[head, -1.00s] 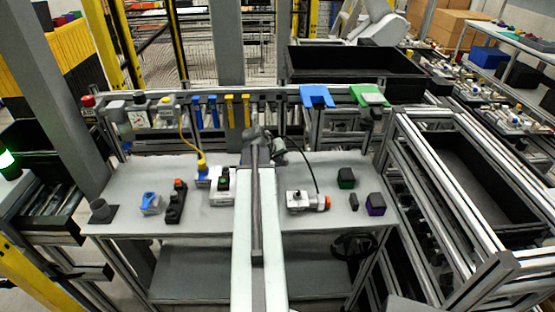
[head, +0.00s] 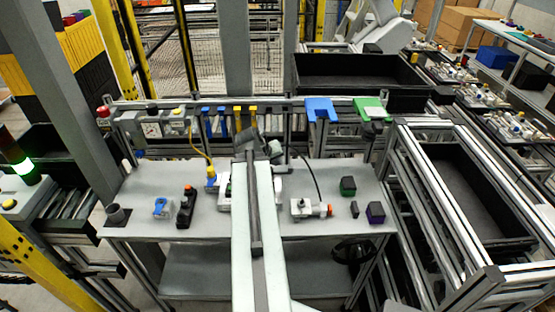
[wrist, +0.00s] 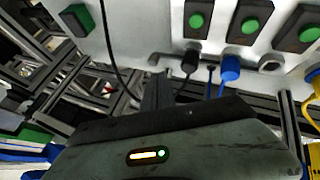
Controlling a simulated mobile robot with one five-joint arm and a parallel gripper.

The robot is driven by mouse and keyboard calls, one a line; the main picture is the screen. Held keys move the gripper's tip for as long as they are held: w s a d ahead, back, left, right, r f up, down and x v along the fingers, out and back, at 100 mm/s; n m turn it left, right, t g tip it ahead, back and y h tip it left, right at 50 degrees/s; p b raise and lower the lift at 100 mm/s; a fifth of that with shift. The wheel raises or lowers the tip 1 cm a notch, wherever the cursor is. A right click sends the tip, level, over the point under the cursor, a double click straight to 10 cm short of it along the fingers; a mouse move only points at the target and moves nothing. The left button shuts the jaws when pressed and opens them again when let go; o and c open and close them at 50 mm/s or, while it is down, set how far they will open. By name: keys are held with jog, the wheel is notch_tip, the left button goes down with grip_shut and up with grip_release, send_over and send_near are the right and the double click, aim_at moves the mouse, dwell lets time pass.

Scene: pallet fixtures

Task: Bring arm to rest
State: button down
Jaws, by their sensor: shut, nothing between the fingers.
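My arm reaches from the bottom of the head view over the middle of the work table (head: 215,222). My gripper (head: 249,134) is at its far end, raised near the table's back edge; its fingers are too small there to make out. In the wrist view, its dark body fills the bottom, and the narrow fingers (wrist: 157,88) are together with nothing held. They point towards a pale surface with green-button boxes (wrist: 247,22), a black plug (wrist: 190,62) and a blue plug (wrist: 230,68). The arm partly hides a white device behind it.
A rail with hanging tools (head: 229,122) runs behind. A framed black bin (head: 470,200) is at right.

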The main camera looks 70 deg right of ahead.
jog(key=shift+f, duration=0.1)
jog(key=w+a+n, duration=0.1)
jog(key=w+a, duration=0.2)
jog(key=w, duration=0.2)
jog(key=w+a+f+n+t+b, duration=0.1)
jog(key=w+a, duration=0.2)
jog(key=w, duration=0.2)
jog(key=w+a+n+t, duration=0.1)
jog(key=w+a, duration=0.1)
jog(key=w, duration=0.3)
jog(key=shift+a+f+b, duration=0.4)
jog(key=w+a+f+n+t+y+b, duration=0.1)
jog(key=w+a+f+n, duration=0.1)
jog(key=w+a, duration=0.8)
jog(key=w+a+f+n+t+y+b, duration=0.15)
jog(key=w+a, duration=0.45)
jog(key=a, duration=0.9)
jog(key=s+a+f+n+g+y, duration=0.1)
jog(key=a+f+n+y, duration=0.1)
jog(key=a, duration=1.1)
jog(key=s+a+f+n+g+y+b, duration=0.1)
jog(key=s+a+f+n+g+y, duration=0.1)
jog(key=a, duration=1.1)
jog(key=shift+s+f+y, duration=0.3)
jog(key=shift+f+y, duration=0.05)
jog(key=shift+y, duration=0.1)
jog(key=shift+g, duration=0.25)
